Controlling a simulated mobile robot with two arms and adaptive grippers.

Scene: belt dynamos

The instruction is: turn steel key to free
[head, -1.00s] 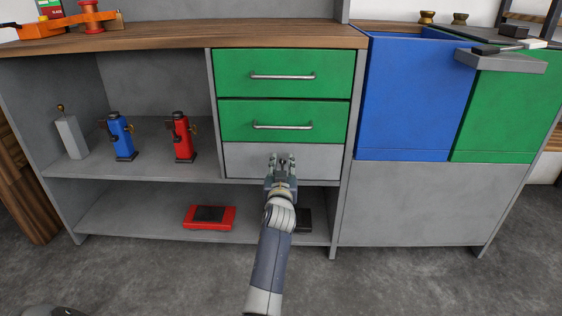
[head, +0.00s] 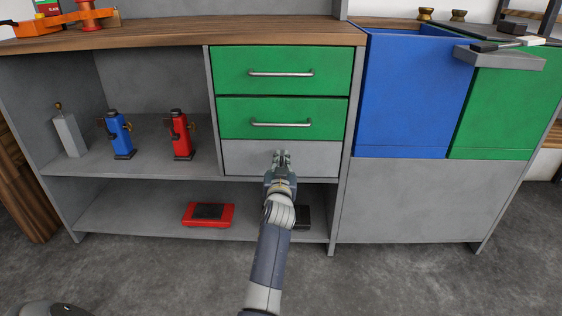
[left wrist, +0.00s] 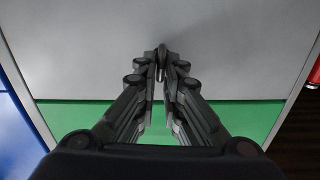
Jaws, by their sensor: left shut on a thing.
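My left gripper (head: 282,155) is at the plain grey front (head: 324,157) below the two green drawers. Its fingers are closed together at the tips, against or just before this front. In the left wrist view the fingertips (left wrist: 162,72) are shut on a small dark grey piece, which I take to be the steel key (left wrist: 162,52). Most of the key is hidden between the fingers, so its turn angle cannot be told. In the head view the key is hidden behind the gripper. My right gripper is not in view.
Green drawers (head: 230,70) with bar handles are above. On the left shelf stand a grey (head: 68,136), a blue (head: 120,136) and a red device (head: 180,136). A red box (head: 190,216) lies on the lower shelf. A blue bin front (head: 412,95) is at right.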

